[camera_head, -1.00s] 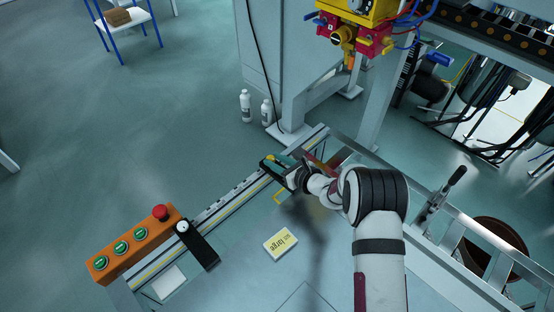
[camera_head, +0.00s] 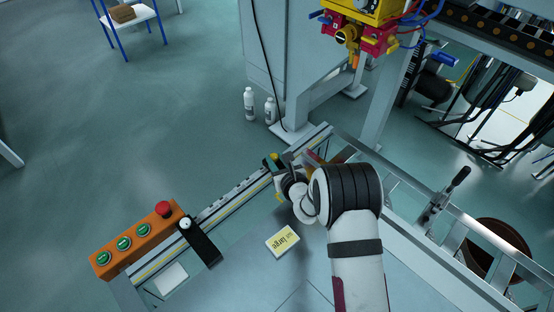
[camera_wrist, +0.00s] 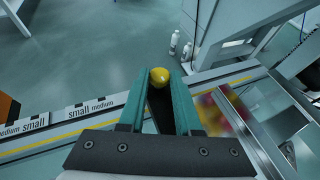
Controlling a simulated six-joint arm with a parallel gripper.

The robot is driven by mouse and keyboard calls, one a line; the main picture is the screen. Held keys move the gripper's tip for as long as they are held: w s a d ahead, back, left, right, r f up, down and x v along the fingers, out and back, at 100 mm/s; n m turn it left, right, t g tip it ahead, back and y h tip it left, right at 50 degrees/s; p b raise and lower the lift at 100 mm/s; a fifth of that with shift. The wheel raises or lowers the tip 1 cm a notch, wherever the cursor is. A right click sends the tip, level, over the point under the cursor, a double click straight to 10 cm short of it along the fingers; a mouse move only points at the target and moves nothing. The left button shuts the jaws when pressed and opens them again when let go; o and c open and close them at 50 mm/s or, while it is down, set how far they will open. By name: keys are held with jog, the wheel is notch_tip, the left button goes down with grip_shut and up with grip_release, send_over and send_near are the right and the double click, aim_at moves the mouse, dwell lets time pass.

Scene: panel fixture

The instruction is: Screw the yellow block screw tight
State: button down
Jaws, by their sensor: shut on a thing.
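My gripper (camera_wrist: 159,85) has two teal fingers, shut on a rounded yellow screw head (camera_wrist: 159,77) at their tips in the wrist view. A dark part shows between the fingers below the yellow head. In the head view my gripper (camera_head: 277,162) is over the rail at the far edge of the table, partly hidden by my wrist. A small bit of yellow shows at its tip there. I cannot tell whether the yellow piece is seated or how tight it is.
The metal rail (camera_head: 233,200) with a yellow stripe carries "small" and "medium" labels (camera_wrist: 82,108). A "large" card (camera_head: 282,241) lies on the table. An orange button box (camera_head: 136,240) and a black clamp (camera_head: 203,243) stand at the left. White bottles (camera_head: 249,104) stand on the floor beyond.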

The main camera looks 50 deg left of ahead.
jog(key=c, duration=0.6)
grip_release()
jog(key=v, duration=1.5)
jog(key=shift+s+d, duration=0.15)
jog(key=shift+d, duration=0.2)
jog(key=shift+r, duration=0.1)
